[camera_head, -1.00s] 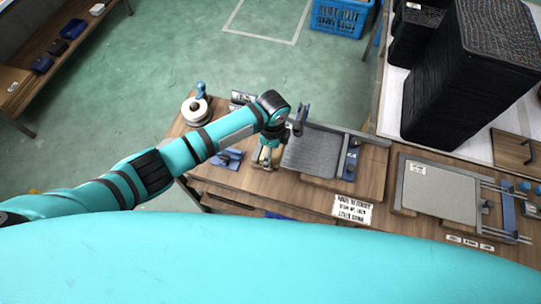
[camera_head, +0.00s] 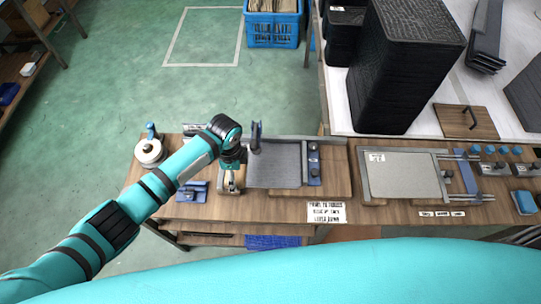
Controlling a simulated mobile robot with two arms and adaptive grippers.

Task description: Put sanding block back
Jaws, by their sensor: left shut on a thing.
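My left gripper (camera_head: 232,181) is at the left end of the grey panel (camera_head: 273,166) in its fixture on the wooden bench. Its fingers point down and are shut on a small tan block (camera_head: 226,186), which looks like the sanding block. The fingers and wrist partly hide it, and I cannot tell whether it touches the bench. My right gripper is not in view.
A blue tool (camera_head: 193,191) and a white roll (camera_head: 150,152) lie left of the gripper. A second fixture with a pale panel (camera_head: 405,178) stands to the right. Black stacked panels (camera_head: 395,70) stand behind. A blue block (camera_head: 524,202) lies at far right.

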